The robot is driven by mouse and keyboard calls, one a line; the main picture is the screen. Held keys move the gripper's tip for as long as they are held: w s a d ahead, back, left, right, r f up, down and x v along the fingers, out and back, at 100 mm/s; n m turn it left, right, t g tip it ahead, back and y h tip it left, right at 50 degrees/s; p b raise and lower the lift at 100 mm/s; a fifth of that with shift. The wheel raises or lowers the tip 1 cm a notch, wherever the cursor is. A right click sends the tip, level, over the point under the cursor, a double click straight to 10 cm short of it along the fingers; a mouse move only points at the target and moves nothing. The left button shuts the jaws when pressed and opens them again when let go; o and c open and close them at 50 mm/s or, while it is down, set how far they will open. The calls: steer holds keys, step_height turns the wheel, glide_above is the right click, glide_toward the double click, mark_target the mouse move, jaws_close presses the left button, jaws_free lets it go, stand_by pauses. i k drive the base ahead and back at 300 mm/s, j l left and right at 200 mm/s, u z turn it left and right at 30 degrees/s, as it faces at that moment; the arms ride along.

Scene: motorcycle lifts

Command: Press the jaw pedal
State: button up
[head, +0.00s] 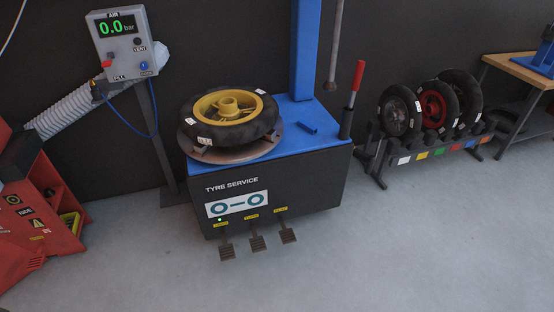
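A tyre machine marked TYRE SERVICE (322,180) stands in the middle, a dark cabinet with a blue top. Three pedals stick out low at its front: a left pedal (226,252), a middle pedal (257,243) and a right pedal (288,236). Each has a small yellow label above it, too small to read, so I cannot tell which is the jaw pedal. A small green light (220,219) glows above the left label. A tyre on a yellow rim (231,106) lies flat on the round turntable (232,153). My gripper is not in view.
Grey floor (330,265) in front of the pedals is clear. A red machine (38,215) stands at the left. An inflator post with a 0.0 bar display (116,27) stands behind. A wheel rack (430,150) and wooden bench (520,70) are at the right.

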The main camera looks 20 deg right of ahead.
mark_target(227, 252)
steer(key=i+l+u, duration=0.3)
steer(key=i+l, duration=0.3)
steer(key=i+l+u, duration=0.3)
steer(key=i+l, duration=0.3)
steer(key=l, duration=0.1)
